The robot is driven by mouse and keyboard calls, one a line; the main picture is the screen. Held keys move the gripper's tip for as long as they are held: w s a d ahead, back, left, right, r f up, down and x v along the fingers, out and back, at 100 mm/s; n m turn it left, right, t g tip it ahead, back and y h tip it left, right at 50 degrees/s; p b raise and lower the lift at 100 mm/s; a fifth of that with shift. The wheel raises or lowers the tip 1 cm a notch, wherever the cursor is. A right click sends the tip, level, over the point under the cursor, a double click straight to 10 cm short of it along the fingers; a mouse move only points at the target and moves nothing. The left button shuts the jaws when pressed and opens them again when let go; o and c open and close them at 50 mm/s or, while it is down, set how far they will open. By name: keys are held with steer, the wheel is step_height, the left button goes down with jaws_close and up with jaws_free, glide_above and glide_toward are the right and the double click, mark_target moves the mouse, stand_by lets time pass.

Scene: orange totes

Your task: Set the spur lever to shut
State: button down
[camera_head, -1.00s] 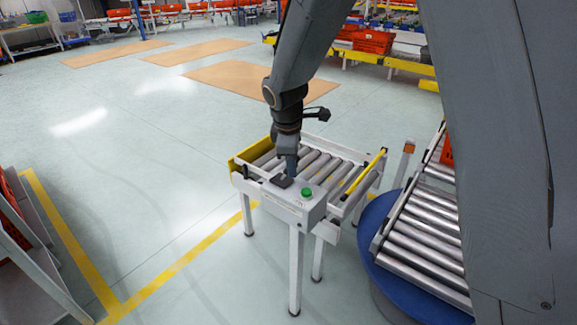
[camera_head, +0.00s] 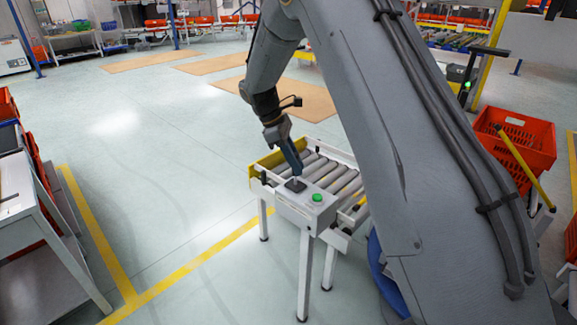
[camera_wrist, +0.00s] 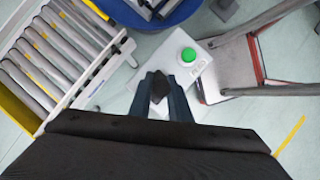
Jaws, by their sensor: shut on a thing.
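The spur lever stands on a light grey control box (camera_head: 296,203) at the near end of a short roller conveyor. My gripper (camera_head: 297,172) reaches down to the box from above, tilted. In the wrist view, the lever's dark knob (camera_wrist: 158,84) sits between the two fingers of my gripper (camera_wrist: 160,90), which are shut on it. The lever's shaft below the knob is mostly hidden, and its setting cannot be read. A black base plate (camera_head: 295,185) lies under the fingertips in the head view. The green button (camera_head: 317,198) is on the box, right of the lever; it also shows in the wrist view (camera_wrist: 188,54).
The roller conveyor (camera_head: 345,182) runs behind the box, with a yellow end stop (camera_head: 266,161). An orange tote (camera_head: 517,138) stands at the right. A grey bench (camera_head: 20,190) is at the left. The floor between bench and conveyor is clear.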

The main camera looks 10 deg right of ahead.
steer(key=c, duration=1.6)
jaws_free()
steer(key=shift+c, duration=0.2)
steer(key=b+v, duration=0.2)
steer(key=v, duration=0.6)
